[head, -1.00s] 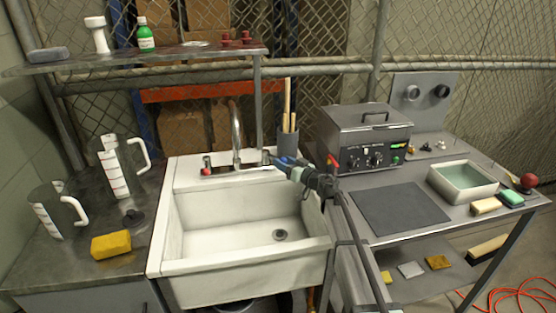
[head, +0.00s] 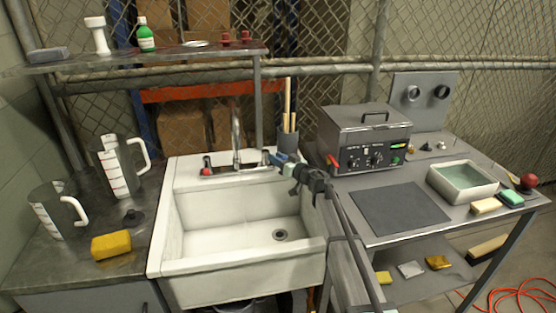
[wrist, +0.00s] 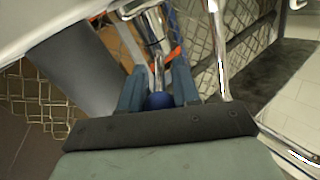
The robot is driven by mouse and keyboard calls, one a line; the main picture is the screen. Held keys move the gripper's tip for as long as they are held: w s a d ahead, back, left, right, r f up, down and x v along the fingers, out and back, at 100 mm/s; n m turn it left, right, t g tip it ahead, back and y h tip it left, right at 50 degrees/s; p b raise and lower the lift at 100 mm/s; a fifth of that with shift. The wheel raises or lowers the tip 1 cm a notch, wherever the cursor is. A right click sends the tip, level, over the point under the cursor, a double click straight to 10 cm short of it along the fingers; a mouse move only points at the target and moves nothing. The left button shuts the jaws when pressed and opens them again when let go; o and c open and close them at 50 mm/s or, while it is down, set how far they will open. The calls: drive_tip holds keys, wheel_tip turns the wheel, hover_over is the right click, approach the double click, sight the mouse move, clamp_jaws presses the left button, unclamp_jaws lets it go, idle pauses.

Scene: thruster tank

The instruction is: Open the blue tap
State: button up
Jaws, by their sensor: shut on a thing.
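The sink's faucet has a curved metal spout (head: 236,130) and a red tap (head: 207,163) on its left side. The blue tap (wrist: 159,101) shows in the wrist view as a round blue knob on a metal stem, between my fingertips. My gripper (wrist: 159,92) is shut on it, with one blue-grey finger on each side. In the head view my gripper (head: 274,158) is at the right end of the faucet, reaching in from the right. There the gripper hides most of the blue tap.
The white sink basin (head: 240,222) is empty below the faucet. A grey holder (head: 288,141) with sticks stands close behind my gripper. A metal heater box (head: 368,135) stands on the right bench. Measuring jugs (head: 118,165) are on the left.

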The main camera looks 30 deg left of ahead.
clamp_jaws()
drive_tip(key=shift+w, duration=0.1)
drive_tip(key=shift+w+n+g, duration=0.35)
drive_tip(key=shift+n+g, duration=0.05)
drive_tip(key=shift+g, duration=0.2)
drive_tip(key=shift+w+d+n+g+y, duration=0.1)
drive_tip(key=shift+n+g+y, duration=0.25)
drive_tip(key=shift+g, duration=0.35)
drive_tip(key=shift+f, duration=0.1)
drive_tip(key=o, duration=0.8)
unclamp_jaws()
drive_tip(key=shift+c, duration=0.2)
